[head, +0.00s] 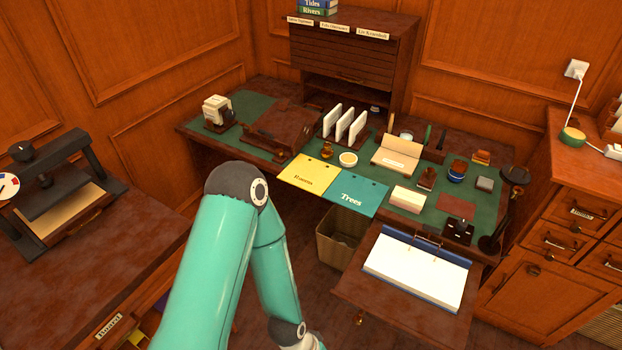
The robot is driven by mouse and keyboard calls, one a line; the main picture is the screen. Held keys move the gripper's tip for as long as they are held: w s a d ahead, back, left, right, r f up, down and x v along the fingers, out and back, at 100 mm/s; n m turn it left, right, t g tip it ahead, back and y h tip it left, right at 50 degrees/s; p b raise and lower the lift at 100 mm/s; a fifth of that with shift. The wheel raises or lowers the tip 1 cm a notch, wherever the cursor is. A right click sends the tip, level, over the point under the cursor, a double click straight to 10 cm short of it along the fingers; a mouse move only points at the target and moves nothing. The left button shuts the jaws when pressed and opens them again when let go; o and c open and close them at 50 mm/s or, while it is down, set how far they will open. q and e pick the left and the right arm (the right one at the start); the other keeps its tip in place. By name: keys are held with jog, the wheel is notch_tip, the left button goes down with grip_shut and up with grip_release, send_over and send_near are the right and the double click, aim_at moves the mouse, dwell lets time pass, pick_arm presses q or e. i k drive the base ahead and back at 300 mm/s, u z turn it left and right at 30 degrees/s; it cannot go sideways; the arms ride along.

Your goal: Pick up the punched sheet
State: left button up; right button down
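A yellow sheet (309,174) and a teal sheet (354,194) marked "Trees" lie side by side at the desk's front edge, with small dark marks like punched holes. An open blue ring binder (462,286) lies on a pulled-out wooden board at the front right and holds white paper (415,268). I cannot tell which of these is the punched sheet. A black hole punch (458,231) appears to stand behind the binder. My teal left arm comes in from below; its gripper is beyond the bottom edge. My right gripper is not in view.
The desk (262,160) carries card holders, stamps and small boxes. A waste bin (340,239) stands below the teal sheet. A press (62,195) stands on the left cabinet. A drawer cabinet (560,240) stands at the right.

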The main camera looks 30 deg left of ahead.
aim_at(313, 176)
jog(key=u, duration=0.05)
jog(key=k, duration=1.6)
jog(key=u, duration=0.9)
jog(key=i, duration=2.3)
jog(key=z, duration=1.4)
